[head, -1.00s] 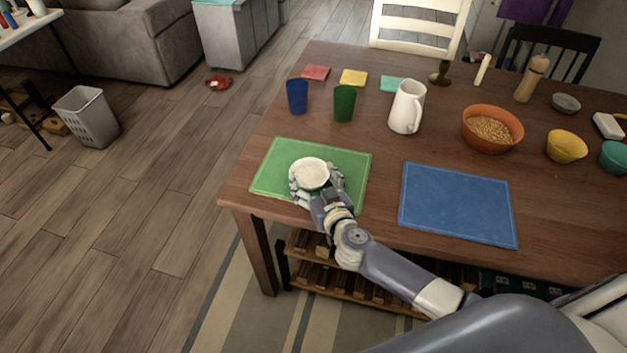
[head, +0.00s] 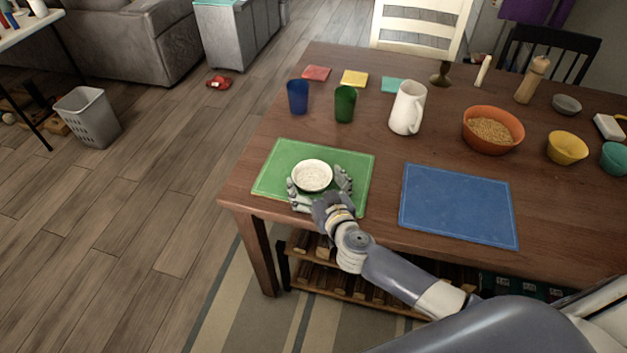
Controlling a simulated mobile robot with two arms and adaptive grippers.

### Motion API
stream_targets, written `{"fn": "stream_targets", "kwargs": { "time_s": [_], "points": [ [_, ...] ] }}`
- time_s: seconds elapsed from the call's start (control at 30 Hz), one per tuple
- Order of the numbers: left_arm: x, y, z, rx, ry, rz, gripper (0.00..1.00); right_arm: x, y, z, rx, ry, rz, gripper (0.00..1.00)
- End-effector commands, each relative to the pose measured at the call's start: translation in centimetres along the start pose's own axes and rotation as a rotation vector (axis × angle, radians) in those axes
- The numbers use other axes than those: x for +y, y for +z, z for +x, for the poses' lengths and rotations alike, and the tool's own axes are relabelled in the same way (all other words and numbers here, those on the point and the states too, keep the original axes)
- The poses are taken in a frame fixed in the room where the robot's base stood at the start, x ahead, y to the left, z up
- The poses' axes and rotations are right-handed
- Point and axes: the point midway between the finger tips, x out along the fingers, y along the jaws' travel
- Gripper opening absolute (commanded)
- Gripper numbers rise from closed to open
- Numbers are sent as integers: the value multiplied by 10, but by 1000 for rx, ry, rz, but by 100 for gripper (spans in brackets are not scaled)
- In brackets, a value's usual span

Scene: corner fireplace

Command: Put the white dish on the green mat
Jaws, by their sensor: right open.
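The white dish (head: 312,175) rests upright on the green mat (head: 275,178), near the mat's middle. The green mat lies flat at the left end of the wooden table. My right gripper (head: 321,185) is open, with one finger on each side of the dish and a gap between each finger and the rim. Its palm is at the near side of the dish, over the mat's near edge. My left gripper is not in view.
A blue mat (head: 458,205) lies to the right. Behind the green mat stand a blue cup (head: 297,97), a green cup (head: 344,104) and a white pitcher (head: 407,108). An orange bowl (head: 493,130) of cereal stands farther right. The table between the mats is clear.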

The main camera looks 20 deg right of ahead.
Motion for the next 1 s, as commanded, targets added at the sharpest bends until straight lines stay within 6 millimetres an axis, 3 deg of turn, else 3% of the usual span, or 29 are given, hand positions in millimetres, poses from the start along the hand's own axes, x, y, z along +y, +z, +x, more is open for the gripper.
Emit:
{"fn": "stream_targets", "kwargs": {
  "time_s": [0.3,0.5,0.7,1.0],
  "points": [
    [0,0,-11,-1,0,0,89,-1,0,-71,-1,-4,-2,94],
    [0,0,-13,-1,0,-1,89,0,0,-104,1,-3,-3,94],
    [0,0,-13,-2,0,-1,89,-1,-1,-116,4,-4,-1,94],
    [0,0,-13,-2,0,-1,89,-1,-2,-116,5,-3,-2,94]
  ]
}}
